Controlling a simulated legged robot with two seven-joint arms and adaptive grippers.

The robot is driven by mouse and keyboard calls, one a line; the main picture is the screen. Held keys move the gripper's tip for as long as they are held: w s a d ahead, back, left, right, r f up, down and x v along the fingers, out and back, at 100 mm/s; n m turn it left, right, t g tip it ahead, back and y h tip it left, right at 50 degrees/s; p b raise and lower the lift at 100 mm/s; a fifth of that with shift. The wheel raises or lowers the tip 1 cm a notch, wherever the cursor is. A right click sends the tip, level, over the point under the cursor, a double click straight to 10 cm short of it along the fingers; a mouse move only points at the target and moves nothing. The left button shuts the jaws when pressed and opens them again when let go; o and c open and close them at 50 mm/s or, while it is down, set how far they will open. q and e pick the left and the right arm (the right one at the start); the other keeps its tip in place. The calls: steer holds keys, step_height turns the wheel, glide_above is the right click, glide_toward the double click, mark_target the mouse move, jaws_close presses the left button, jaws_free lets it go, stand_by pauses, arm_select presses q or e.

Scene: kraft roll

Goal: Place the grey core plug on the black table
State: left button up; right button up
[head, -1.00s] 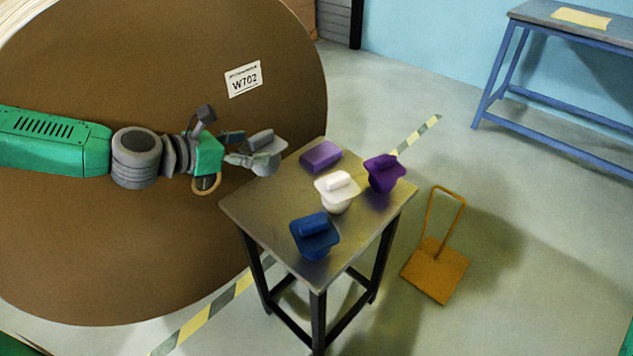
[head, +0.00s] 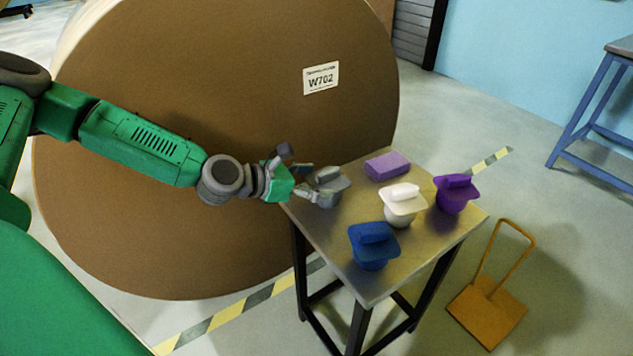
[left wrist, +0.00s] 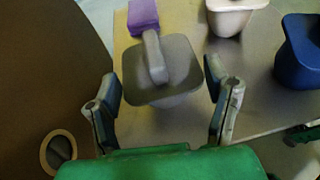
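The grey core plug (head: 328,187), with a square flange and a bar handle, is at the left edge of the black table (head: 362,278). It looks upright; its contact with the top is hard to make out. In the left wrist view the grey plug (left wrist: 172,82) lies just beyond my fingertips, with the table top (left wrist: 262,105) below it. My left gripper (head: 305,180) is open, its fingers (left wrist: 160,72) spread about as wide as the flange. A small green and grey part at the wrist view's right edge may be my right gripper (left wrist: 300,135); its fingers are unclear.
A white plug (head: 402,204), a blue plug (head: 373,248), a purple plug (head: 455,195) and a purple block (head: 387,166) occupy the table. The big brown roll (head: 200,110) stands behind, its core ring (left wrist: 57,150) visible.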

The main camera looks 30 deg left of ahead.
arm_select(q)
steer(key=o, duration=0.3)
steer(key=shift+a+f, duration=0.1)
steer(key=shift+a, duration=0.2)
steer(key=shift+o, duration=0.2)
steer(key=shift+d, duration=0.2)
steer(key=shift+s+r, duration=0.15)
steer(key=shift+r, duration=0.05)
steer(key=d+p+v, duration=0.1)
steer(key=p+v, duration=0.4)
steer(key=v, duration=0.6)
steer(key=s+d+f+m+g, duration=0.7)
steer(key=s+d+f+m, duration=0.2)
steer(key=d+f+m, duration=0.3)
steer(key=s+a+f+m+g+y, duration=0.2)
steer(key=s+m, duration=0.4)
steer(key=m, duration=0.3)
steer(key=s+a+f+m+g+y, duration=0.2)
steer(key=s+f+m+y, duration=0.2)
steer(key=m, duration=0.5)
steer(key=shift+s+m+y+b, duration=0.3)
steer(key=shift+s+m, duration=0.1)
steer(key=shift+s, duration=0.6)
